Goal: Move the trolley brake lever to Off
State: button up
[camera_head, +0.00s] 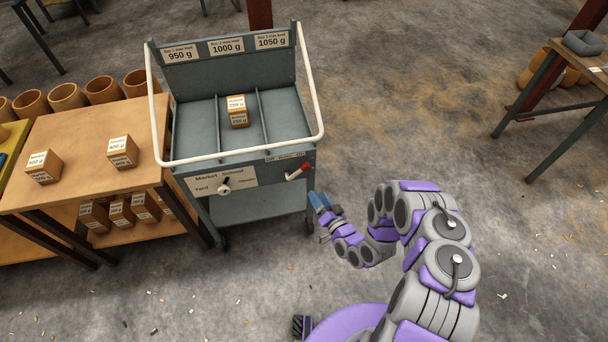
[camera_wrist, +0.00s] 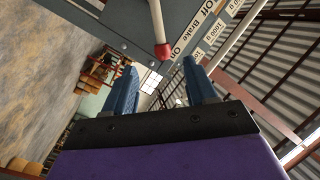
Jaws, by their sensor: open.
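The brake lever is a white rod with a red knob (camera_head: 305,167) at the right of the trolley's (camera_head: 210,189) front panel. In the head view it tilts up to the right, below a small label strip. In the wrist view the red knob (camera_wrist: 163,51) lies beside the word "On", with "Brake" and "Off" further along the strip (camera_wrist: 200,25). My gripper (camera_head: 321,201) is open and empty, just right of and below the lever. In the wrist view its two blue fingers (camera_wrist: 160,86) point toward the knob, which appears beyond the tips, apart from them.
A box (camera_head: 237,112) stands in the trolley's middle bay; a white handle rail (camera_head: 240,152) runs around the tray. A wooden table (camera_head: 90,175) with boxes stands close at left.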

jog(key=b+x, duration=0.1)
jog(key=x, duration=1)
jog(key=shift+w+a, duration=0.15)
jog(key=shift+w, duration=0.2)
jog(key=shift+c, duration=0.3)
grip_shut()
